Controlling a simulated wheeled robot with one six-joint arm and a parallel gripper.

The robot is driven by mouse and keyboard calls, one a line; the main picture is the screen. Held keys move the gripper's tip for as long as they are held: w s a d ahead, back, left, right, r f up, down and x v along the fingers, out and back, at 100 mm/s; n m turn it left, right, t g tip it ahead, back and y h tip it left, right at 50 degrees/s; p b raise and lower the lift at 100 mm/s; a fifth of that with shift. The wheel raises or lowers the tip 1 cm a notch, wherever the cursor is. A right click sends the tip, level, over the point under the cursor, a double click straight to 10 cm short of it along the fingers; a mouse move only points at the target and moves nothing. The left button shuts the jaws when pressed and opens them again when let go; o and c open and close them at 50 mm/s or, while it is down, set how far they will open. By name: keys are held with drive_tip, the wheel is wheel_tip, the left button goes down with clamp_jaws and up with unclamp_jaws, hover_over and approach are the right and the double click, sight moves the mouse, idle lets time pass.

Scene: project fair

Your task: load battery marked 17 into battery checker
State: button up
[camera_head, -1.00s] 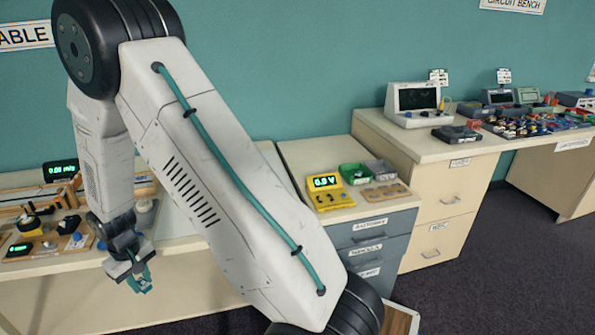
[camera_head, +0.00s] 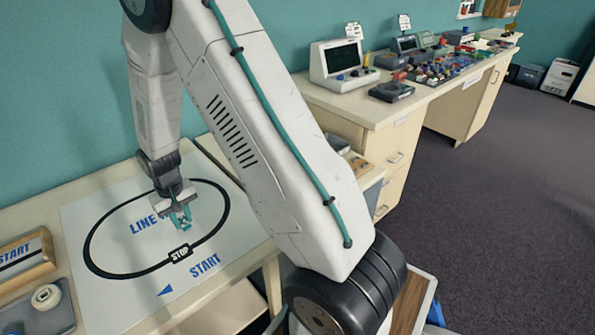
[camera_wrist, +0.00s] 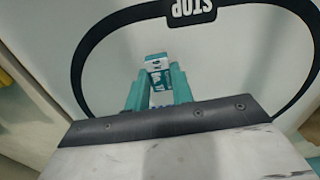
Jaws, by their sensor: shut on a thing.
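My gripper (camera_head: 181,221) hangs above a white line-track sheet on the left table. In the wrist view, my gripper (camera_wrist: 157,80) is shut on a small white and teal battery (camera_wrist: 157,63) held between its teal fingertips. The number on the battery is too small to read. The battery is hard to make out in the head view. The battery checker, a yellow device with a lit voltage display in the earlier head view, is now hidden behind my arm.
The track sheet (camera_head: 100,312) carries a black loop and a STOP label. A START block (camera_head: 25,262) and a grey tray lie at the left. The bench (camera_head: 385,115) at the back right holds a monitor (camera_head: 338,62) and several small parts. Dark floor is free at the right.

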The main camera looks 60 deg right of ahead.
drive_tip(key=s+d+r+m, duration=0.1)
drive_tip(key=s+d+m, duration=0.1)
drive_tip(key=d, duration=0.3)
drive_tip(key=s+d+r+m, duration=0.1)
drive_tip(key=s+d+m, duration=0.2)
drive_tip(key=d, duration=0.3)
drive_tip(key=s+d+r+m, duration=0.1)
drive_tip(key=s+d+m, duration=0.2)
drive_tip(key=d+m, duration=0.2)
drive_tip(key=shift+s+d+r, duration=0.1)
drive_tip(key=shift+d+r, duration=0.15)
drive_tip(key=shift+d, duration=0.3)
drive_tip(key=s+d+m, duration=0.3)
drive_tip(key=s+d+r+m, duration=0.1)
drive_tip(key=s+d+m, duration=0.2)
drive_tip(key=s, duration=0.1)
drive_tip(key=s+d+r+m, duration=0.1)
drive_tip(key=s+d+m, duration=0.1)
drive_tip(key=s+d, duration=0.1)
drive_tip(key=shift+s+d+m, duration=0.4)
drive_tip(key=shift+s, duration=0.2)
drive_tip(key=shift+f, duration=2.5)
drive_tip(key=shift+a+f, duration=0.1)
drive_tip(key=shift+f, duration=0.6)
drive_tip(key=o, duration=1.5)
drive_tip(key=shift+c, duration=0.2)
drive_tip(key=shift+r, duration=0.15)
